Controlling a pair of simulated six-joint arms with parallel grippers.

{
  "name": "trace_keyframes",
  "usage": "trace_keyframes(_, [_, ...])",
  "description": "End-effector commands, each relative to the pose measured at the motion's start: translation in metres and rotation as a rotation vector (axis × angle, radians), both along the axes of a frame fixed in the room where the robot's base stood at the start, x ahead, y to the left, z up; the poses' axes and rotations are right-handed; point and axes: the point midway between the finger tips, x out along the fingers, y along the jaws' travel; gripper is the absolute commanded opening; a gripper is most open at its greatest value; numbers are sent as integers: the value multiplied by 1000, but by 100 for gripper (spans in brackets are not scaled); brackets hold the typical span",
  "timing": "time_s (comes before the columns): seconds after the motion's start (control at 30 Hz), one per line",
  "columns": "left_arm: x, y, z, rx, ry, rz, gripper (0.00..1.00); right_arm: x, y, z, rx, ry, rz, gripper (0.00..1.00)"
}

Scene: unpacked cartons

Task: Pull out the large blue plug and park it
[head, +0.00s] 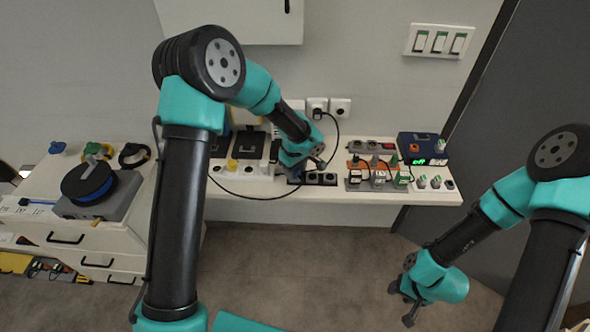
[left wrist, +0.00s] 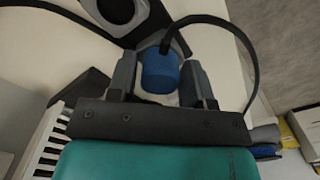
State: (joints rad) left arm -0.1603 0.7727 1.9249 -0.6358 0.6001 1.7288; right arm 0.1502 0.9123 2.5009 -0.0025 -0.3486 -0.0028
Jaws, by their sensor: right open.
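A black cable curves from the plug to the right. In the head view my left gripper (head: 304,168) is low over the white bench beside a dark socket strip; it largely hides the plug there. I cannot tell whether the plug is still seated. My right gripper (head: 408,302) is open and empty over the floor at the lower right.
Right of my left gripper stand an orange-and-grey socket block (head: 377,172) with several plugs and a dark blue box (head: 422,148) with a green display. A cable reel (head: 88,184) sits at the left. A wall cable hangs close to my left wrist. The bench front edge is near.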

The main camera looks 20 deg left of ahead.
Motion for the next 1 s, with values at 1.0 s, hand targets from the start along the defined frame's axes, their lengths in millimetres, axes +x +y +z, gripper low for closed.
trace_keyframes(1.0, [1, 0, 77, 0, -4, 1, 65, 0, 0, 0, 0, 0, 0, 49])
